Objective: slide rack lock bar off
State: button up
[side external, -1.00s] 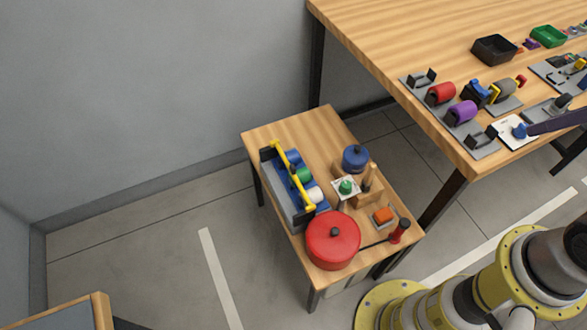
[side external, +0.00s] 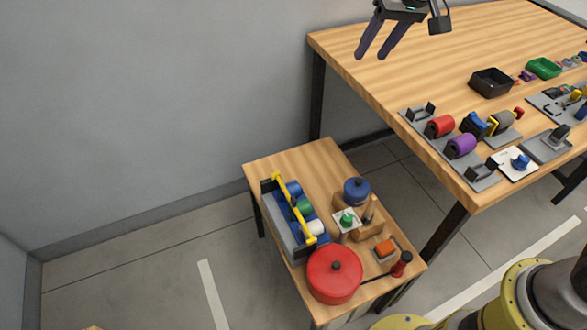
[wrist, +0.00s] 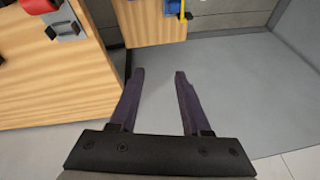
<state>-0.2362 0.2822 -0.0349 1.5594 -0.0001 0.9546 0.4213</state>
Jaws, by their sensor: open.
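A rack (side external: 283,232) with a grey-blue body stands on the left side of the small wooden table. A yellow lock bar (side external: 300,219) lies lengthwise along its top, over blue, green and white rolls. My gripper (side external: 376,55) is open and empty in the side external view, high above and behind the small table, near the big table's left corner. In the wrist view my gripper (wrist: 160,72) has its two dark purple fingers apart over bare floor. The rack (wrist: 172,7) and the tip of the bar (wrist: 184,9) show at that view's top edge, partly cut off.
On the small table (side external: 310,160) stand a red pot (side external: 334,273), a blue pot (side external: 356,190), a green-knobbed piece (side external: 347,220), an orange block (side external: 385,247) and a red-handled tool (side external: 401,264). The big table (side external: 400,60) holds rollers, fixtures and bins.

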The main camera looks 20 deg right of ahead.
jog(key=w+a+f+g, duration=0.1)
jog(key=w+a+f, duration=0.35)
jog(key=f, duration=0.25)
jog(key=n+g+h, duration=0.1)
jog(key=n+g, duration=0.1)
jog(key=g, duration=0.1)
send_over(294, 199)
notch_tip(294, 199, down, 23)
notch_tip(294, 199, down, 13)
grip_shut()
